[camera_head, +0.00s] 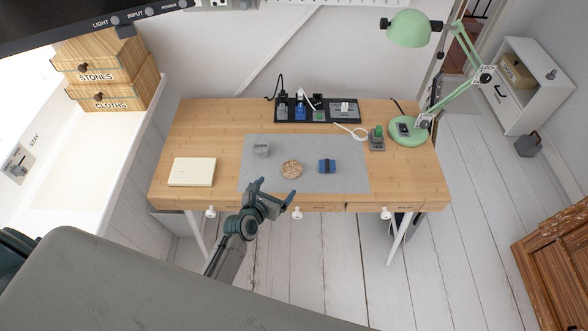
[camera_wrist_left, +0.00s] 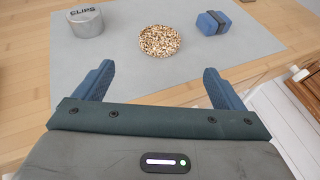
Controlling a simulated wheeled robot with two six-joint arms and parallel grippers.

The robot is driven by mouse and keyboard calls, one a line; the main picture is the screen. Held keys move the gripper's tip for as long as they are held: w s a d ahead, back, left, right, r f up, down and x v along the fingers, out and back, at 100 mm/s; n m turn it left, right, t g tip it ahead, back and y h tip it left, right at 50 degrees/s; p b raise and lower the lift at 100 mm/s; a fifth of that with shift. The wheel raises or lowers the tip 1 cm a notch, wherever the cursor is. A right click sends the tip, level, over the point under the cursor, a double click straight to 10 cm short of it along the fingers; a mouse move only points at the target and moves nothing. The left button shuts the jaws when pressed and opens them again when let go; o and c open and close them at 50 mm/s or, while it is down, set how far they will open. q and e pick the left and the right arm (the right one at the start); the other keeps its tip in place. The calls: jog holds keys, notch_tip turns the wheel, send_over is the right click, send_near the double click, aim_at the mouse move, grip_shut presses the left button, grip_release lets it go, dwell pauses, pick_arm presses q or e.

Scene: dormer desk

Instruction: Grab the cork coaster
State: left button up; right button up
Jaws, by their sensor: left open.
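The round, speckled brown cork coaster (camera_head: 291,169) lies flat on the grey desk mat (camera_head: 340,150), between a grey tin and a blue block. In the left wrist view the cork coaster (camera_wrist_left: 160,41) is ahead of the fingers, near the middle. My left gripper (camera_head: 275,191) is open and empty over the desk's front edge, short of the coaster and not touching it. Its two blue fingers also show in the left wrist view (camera_wrist_left: 158,85), spread wide apart. My right gripper is not in view.
The grey tin marked CLIPS (camera_wrist_left: 86,22) stands left of the coaster; the blue block with a dark band (camera_head: 327,166) lies right. A cream notepad (camera_head: 192,172) is at the left. A black organizer (camera_head: 335,110) and green lamp (camera_head: 408,130) stand behind.

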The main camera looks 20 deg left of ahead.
aim_at(290, 170)
pick_arm(q)
jog(key=x, duration=0.5)
jog(key=b+x, duration=0.1)
jog(key=x, duration=0.4)
jog(key=shift+w+r, duration=0.1)
jog(key=shift+w, duration=0.25)
jog(key=shift+s+r, duration=0.1)
jog(key=shift+c, duration=1.3)
jog(key=c, duration=0.8)
